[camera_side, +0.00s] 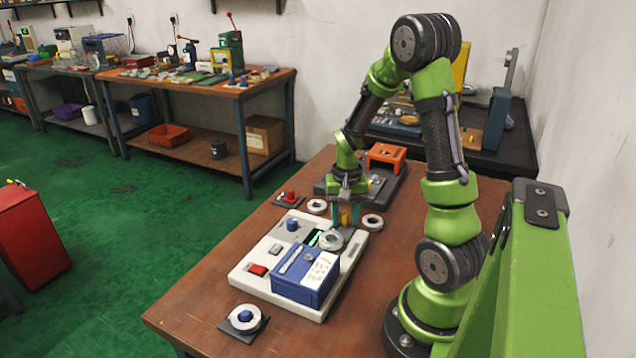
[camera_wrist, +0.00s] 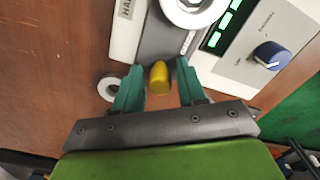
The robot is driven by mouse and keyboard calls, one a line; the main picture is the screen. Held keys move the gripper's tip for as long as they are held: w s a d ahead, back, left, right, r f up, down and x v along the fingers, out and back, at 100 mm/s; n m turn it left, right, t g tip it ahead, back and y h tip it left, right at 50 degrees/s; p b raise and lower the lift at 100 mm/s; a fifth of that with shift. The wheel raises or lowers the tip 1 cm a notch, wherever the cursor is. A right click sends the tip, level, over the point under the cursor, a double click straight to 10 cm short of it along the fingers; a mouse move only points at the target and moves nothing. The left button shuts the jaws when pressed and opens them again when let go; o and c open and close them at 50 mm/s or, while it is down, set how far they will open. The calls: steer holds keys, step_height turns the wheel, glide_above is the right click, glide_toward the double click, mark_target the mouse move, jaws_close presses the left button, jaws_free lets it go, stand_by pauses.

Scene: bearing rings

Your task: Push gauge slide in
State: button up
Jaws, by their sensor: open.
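The gauge (camera_side: 250,285) is a pale bench unit with a blue box, a red button and a blue knob (camera_wrist: 270,55). A metal ring (camera_side: 331,240) sits on it; in the wrist view this ring (camera_wrist: 205,14) is cut off at the top edge. The slide's yellow knob (camera_wrist: 160,77) is at the end of a grey track (camera_wrist: 163,38); it also shows in the side view (camera_side: 346,218). My gripper (camera_wrist: 160,88) is open, with one teal finger on each side of the yellow knob and visible gaps between. In the side view my gripper (camera_side: 345,214) is low at the gauge's far end.
Loose rings lie on the wooden table beyond the gauge (camera_side: 317,206) and to its right (camera_side: 372,221). A ring on a blue-centred stand (camera_side: 245,318) is near the front. A red-knobbed block (camera_side: 289,199) and an orange fixture (camera_side: 386,157) stand behind. The table's front left is mostly bare.

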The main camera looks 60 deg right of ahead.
mark_target(324, 243)
steer(key=shift+c, duration=0.4)
steer(key=c, duration=0.6)
steer(key=shift+a, duration=5.95)
steer(key=shift+c, duration=0.2)
steer(key=shift+w, duration=0.1)
steer(key=o, duration=0.7)
steer(key=shift+d, duration=0.1)
steer(key=shift+r, duration=3.5)
steer(key=shift+d, duration=0.1)
